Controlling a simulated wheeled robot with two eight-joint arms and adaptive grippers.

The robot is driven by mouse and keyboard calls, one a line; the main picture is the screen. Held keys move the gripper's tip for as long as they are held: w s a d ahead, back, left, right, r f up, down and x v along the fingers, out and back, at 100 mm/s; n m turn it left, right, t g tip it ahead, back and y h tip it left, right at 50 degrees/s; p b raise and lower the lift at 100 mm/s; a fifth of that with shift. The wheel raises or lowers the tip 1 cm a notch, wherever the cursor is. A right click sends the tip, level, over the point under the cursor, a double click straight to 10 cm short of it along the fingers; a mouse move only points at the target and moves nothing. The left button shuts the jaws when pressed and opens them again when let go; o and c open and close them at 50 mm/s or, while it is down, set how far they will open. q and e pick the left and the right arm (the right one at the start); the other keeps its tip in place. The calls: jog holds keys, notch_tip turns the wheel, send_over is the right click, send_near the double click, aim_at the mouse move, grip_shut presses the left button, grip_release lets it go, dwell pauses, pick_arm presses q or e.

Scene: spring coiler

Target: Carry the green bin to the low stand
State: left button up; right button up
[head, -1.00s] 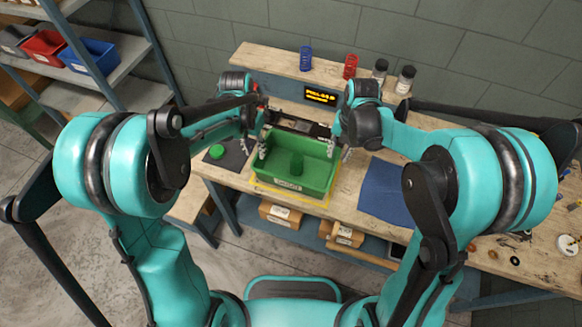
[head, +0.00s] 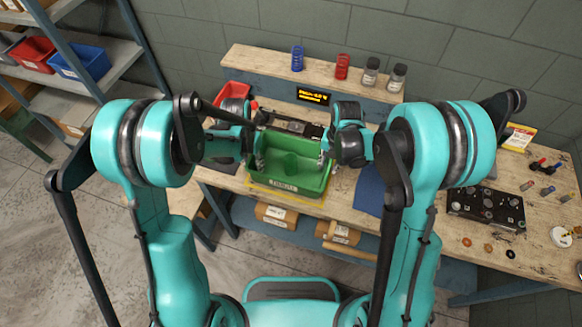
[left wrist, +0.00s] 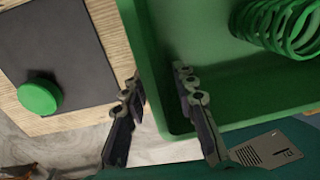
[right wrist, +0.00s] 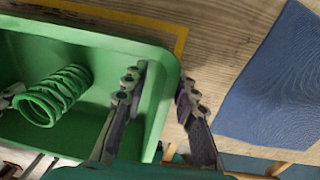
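The green bin (head: 318,181) is on the workbench by a yellow outline, between my two grippers. A green coil spring lies in it, seen in the left wrist view (left wrist: 280,25) and the right wrist view (right wrist: 55,97). My left gripper (left wrist: 158,85) straddles the bin's left wall, one finger inside and one outside, both close against the rim. My right gripper (right wrist: 162,80) holds the right wall the same way. I cannot tell whether the bin is off the bench. I cannot make out the low stand.
A dark mat with a green round cap (left wrist: 40,96) lies left of the bin, a blue cloth (head: 369,190) right. Behind are a red bin (head: 234,91), a display (head: 313,97) and a ledge with springs and jars. Boxes (head: 276,214) sit on the lower shelf.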

aim_at(252, 159)
pick_arm(q)
jog(key=shift+c, duration=0.3)
pick_arm(e)
jog(key=shift+c, duration=0.3)
pick_arm(q)
grip_shut()
pick_arm(e)
grip_shut()
pick_arm(q)
jog(key=shift+r, duration=0.1)
pick_arm(e)
jog(key=shift+r, duration=0.1)
